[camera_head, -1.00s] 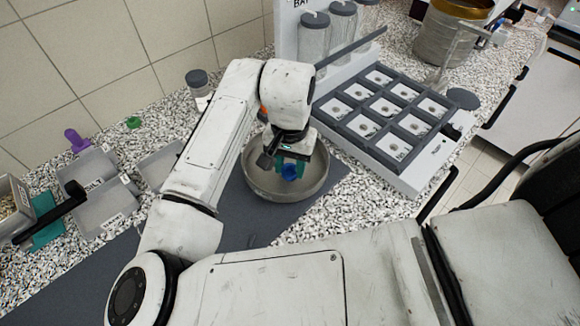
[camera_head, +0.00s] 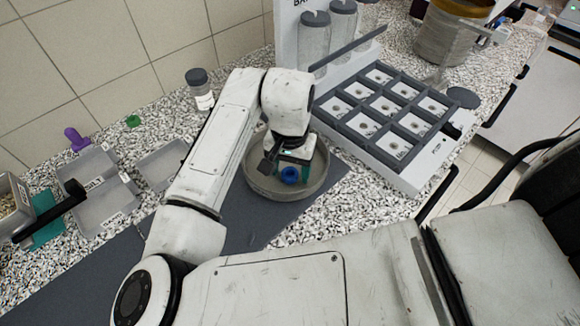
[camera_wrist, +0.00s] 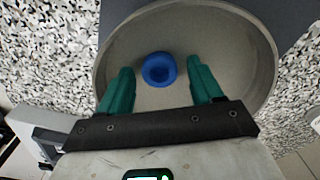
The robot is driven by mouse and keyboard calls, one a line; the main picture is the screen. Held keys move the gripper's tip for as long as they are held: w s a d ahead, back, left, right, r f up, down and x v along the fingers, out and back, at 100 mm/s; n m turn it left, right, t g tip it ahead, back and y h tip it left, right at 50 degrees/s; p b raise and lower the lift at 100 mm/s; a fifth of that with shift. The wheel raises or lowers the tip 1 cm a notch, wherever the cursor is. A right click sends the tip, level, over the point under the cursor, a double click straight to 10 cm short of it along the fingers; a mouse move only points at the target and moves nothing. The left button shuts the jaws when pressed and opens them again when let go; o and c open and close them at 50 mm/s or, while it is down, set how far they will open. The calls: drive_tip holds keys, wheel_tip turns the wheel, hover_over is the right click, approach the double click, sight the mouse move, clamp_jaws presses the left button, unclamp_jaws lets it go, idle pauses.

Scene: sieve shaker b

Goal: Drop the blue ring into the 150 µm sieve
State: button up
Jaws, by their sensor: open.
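The blue ring (camera_head: 290,175) lies inside the round grey sieve (camera_head: 262,188), near its middle. In the wrist view the blue ring (camera_wrist: 159,69) shows whole against the bare bottom of the sieve (camera_wrist: 232,40). My gripper (camera_wrist: 160,75) is open above the sieve, with one teal finger on each side of the ring and a gap to both. In the head view my gripper (camera_head: 293,158) points down into the sieve and partly hides its inside. I cannot read a 150 µm label on the sieve.
A grey compartment tray (camera_head: 392,117) with several small labelled pieces stands right of the sieve. Grey bins (camera_head: 105,205) and a purple item (camera_head: 76,139) are at the left. Lidded jars (camera_head: 314,45) stand behind. A dark mat (camera_head: 240,218) lies under the sieve.

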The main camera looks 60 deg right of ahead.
sight(290, 173)
wheel_tip(290, 173, up, 12)
drive_tip(key=shift+r, duration=0.15)
idle(0.4)
idle(0.6)
